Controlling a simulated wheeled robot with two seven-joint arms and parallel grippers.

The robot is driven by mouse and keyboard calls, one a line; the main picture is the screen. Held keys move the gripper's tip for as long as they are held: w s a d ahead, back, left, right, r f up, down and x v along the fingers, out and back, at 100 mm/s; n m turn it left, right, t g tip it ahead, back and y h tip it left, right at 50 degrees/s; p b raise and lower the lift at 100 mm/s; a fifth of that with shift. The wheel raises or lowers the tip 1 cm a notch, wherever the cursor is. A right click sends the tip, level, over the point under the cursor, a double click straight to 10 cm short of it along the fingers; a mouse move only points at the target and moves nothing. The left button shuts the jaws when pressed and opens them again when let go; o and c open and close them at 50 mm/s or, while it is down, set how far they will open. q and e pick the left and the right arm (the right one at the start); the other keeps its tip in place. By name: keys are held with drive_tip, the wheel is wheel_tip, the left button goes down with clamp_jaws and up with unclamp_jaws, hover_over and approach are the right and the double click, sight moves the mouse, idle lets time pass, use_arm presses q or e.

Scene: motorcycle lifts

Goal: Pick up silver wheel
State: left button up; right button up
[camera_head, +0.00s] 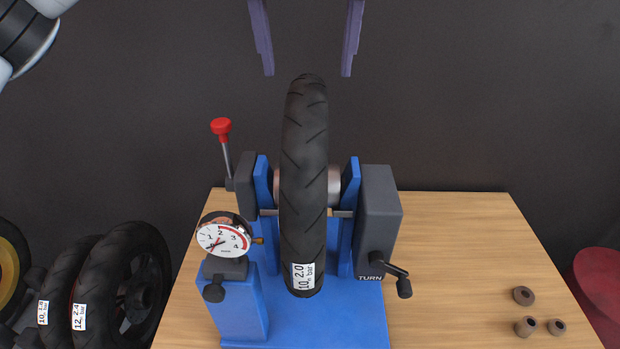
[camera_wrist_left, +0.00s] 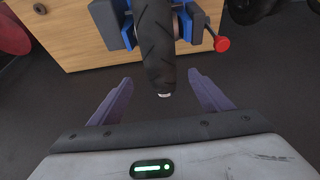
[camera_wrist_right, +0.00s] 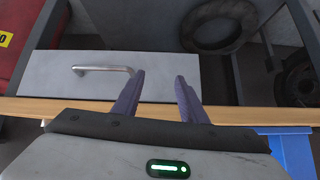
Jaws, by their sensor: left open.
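The wheel (camera_head: 305,150) stands upright in a blue stand (camera_head: 350,320), seen edge-on. Its tyre is black, with a white label reading 10, 2.0 bar; a little silver rim shows beside it. My left gripper (camera_head: 307,74) is open and empty above the wheel's top, one finger on each side in the picture, not touching it. In the left wrist view the tyre (camera_wrist_left: 153,45) reaches between the fingers of my left gripper (camera_wrist_left: 160,78). My right gripper (camera_wrist_right: 160,76) is open and empty in the right wrist view, over a drawer front with a metal handle.
A pressure gauge (camera_head: 222,238), a red-knobbed lever (camera_head: 221,126) and a crank marked TURN (camera_head: 392,270) flank the wheel. Several other wheels (camera_head: 120,285) stand at left. Small brown rings (camera_head: 523,296) lie on the wooden bench (camera_head: 460,230), whose right part is mostly clear.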

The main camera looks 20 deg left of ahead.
sight(307, 85)
use_arm(q)
drive_tip(key=x, duration=0.8)
drive_tip(key=shift+s+a+f+p, duration=0.1)
drive_tip(key=shift+s+p, duration=0.15)
drive_tip(key=shift+p, duration=0.1)
clamp_jaws()
drive_tip(key=shift+w+r, duration=0.15)
drive_tip(key=shift+r, duration=0.2)
